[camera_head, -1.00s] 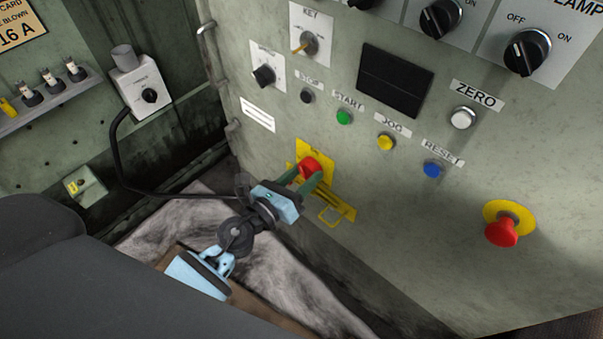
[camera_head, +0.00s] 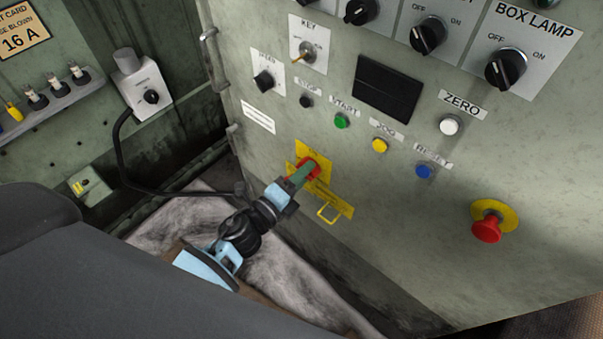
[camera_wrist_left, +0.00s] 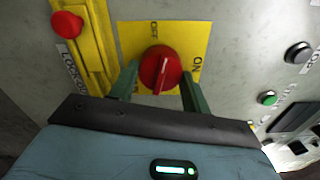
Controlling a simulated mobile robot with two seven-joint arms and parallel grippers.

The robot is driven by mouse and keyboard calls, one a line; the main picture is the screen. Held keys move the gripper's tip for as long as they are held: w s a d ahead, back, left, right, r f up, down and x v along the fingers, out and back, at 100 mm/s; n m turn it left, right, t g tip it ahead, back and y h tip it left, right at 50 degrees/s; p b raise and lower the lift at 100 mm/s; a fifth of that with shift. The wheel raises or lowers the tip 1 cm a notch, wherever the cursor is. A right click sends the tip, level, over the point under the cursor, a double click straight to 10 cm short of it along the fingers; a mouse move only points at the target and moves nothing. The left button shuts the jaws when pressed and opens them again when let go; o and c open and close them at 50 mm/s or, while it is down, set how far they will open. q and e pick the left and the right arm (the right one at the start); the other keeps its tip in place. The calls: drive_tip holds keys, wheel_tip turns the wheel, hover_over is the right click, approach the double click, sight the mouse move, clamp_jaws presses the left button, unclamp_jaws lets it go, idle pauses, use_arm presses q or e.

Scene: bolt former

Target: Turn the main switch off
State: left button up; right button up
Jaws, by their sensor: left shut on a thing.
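The main switch is a red rotary knob (camera_head: 311,166) on a yellow plate (camera_head: 317,155), low on the grey-green panel. In the left wrist view the knob (camera_wrist_left: 160,69) has a white line running roughly up and down; OFF is printed at the plate's top and ON at its right. My left gripper (camera_head: 302,173) is at the knob, its green fingers on either side, shut on it. The fingers also show in the left wrist view (camera_wrist_left: 160,85). Part of the knob is hidden by the fingers in the head view. My right gripper is not in view.
A yellow lock-out bracket (camera_wrist_left: 88,45) with a red knob (camera_wrist_left: 67,25) is beside the switch plate. Start, jog and reset buttons are above and right, with a red emergency stop (camera_head: 487,229) farther right. A black cable (camera_head: 165,192) runs behind my arm.

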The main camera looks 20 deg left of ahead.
use_arm(q)
drive_tip(key=shift+n+p, duration=0.4)
drive_tip(key=shift+n, duration=0.8)
drive_tip(key=o, duration=1)
drive_tip(key=shift+c, duration=0.2)
drive_tip(key=v, duration=0.8)
